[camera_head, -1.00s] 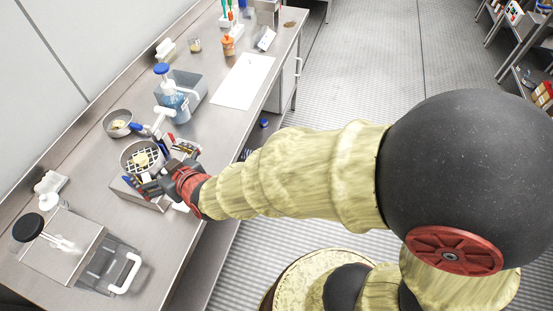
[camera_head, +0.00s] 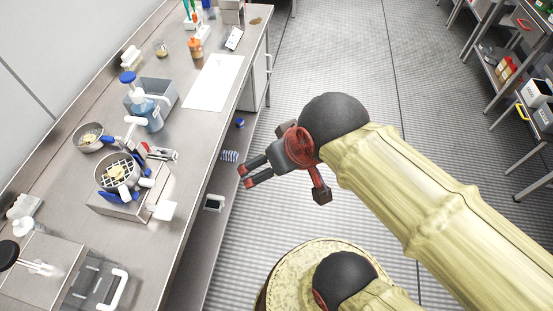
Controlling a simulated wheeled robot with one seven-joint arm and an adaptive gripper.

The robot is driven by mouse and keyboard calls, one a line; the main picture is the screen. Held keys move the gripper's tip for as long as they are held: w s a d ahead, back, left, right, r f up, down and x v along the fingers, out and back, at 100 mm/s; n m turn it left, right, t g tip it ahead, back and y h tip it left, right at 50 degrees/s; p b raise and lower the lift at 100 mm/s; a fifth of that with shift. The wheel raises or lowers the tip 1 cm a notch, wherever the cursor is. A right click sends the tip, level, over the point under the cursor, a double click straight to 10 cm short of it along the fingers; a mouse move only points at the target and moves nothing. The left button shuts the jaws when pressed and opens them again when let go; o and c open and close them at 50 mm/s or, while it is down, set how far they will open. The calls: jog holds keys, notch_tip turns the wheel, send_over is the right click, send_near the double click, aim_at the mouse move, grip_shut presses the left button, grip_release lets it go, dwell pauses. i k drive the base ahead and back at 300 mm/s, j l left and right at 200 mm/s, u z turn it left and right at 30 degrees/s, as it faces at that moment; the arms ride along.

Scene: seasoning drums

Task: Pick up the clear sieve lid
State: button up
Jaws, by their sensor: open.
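A round sieve (camera_head: 105,183) with a dark rim and a white grid sits on a steel box (camera_head: 122,207) on the bench. Pale yellow pieces lie at the grid. I cannot make out for certain a separate clear lid on it. My gripper (camera_head: 243,174) is open and empty. It is to the right of the sieve, clear of the bench's front edge, with its fingers pointing left toward the bench.
The steel bench (camera_head: 165,250) runs along the left. A second round pan (camera_head: 88,138), a blue-capped pump bottle (camera_head: 148,114) and a white sheet (camera_head: 214,82) are on it. A transparent-looking box with a white handle (camera_head: 118,289) is nearest. Free floor lies to the right.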

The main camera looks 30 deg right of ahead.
aim_at(219, 65)
jog(key=i+l, duration=0.25)
jog(key=i, duration=0.2)
jog(key=i+l, duration=0.25)
jog(key=i, duration=0.2)
jog(key=i+l, duration=0.2)
jog(key=i, duration=0.2)
jog(key=i+l, duration=0.25)
jog(key=i, duration=0.2)
jog(key=i+l+z, duration=0.1)
jog(key=i+l, duration=0.15)
jog(key=i, duration=0.2)
